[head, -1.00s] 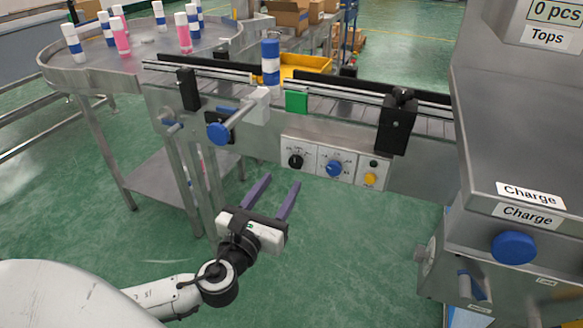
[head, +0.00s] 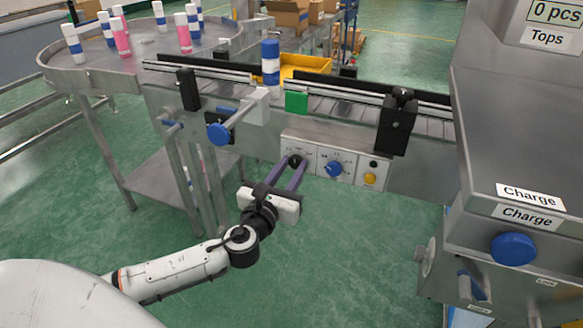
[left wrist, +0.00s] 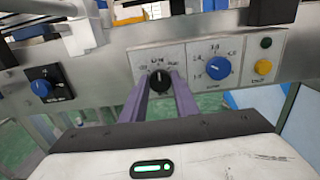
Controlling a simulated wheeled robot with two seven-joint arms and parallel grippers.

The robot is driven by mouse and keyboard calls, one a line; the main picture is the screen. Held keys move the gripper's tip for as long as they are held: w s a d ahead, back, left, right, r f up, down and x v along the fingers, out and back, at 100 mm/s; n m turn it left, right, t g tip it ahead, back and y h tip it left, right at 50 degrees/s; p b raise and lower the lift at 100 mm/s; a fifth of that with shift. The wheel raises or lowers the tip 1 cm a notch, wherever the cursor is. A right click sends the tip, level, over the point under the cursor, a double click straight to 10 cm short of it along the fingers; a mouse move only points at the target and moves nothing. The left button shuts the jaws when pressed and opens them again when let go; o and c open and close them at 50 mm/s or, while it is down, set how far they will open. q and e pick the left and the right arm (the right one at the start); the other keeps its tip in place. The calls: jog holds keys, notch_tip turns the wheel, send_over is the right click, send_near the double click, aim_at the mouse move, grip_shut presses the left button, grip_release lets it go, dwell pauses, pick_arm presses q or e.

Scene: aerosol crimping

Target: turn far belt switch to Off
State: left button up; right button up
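The switch is a black knob (left wrist: 159,80) on a white plate on the belt's side, left of a blue dial (left wrist: 219,68). In the head view the knob (head: 294,160) is partly covered by my fingers. My left gripper (head: 293,161) has its two purple fingers on either side of the knob, and the knob fills the gap between the tips in the left wrist view (left wrist: 161,82). It appears shut on the knob. The knob's labels are too small to read surely, and its exact pointing is unclear. My right gripper is not in view.
A yellow button (head: 370,179) sits right of the blue dial. A blue hand knob (head: 218,133) juts out to the left. The conveyor (head: 430,125) carries a blue-and-white can (head: 270,62). A grey machine (head: 520,130) stands at right. The floor below the panel is clear.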

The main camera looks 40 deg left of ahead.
pick_arm(q)
jog(key=shift+c, duration=1.2)
jog(key=shift+n, duration=0.3)
jog(key=n, duration=0.3)
jog(key=shift+n, duration=0.3)
jog(key=n+b, duration=0.1)
jog(key=n, duration=0.4)
jog(key=shift+a+n, duration=0.15)
jog(key=shift+n, duration=0.15)
jog(key=o, duration=1.1)
jog(key=shift+c, duration=0.2)
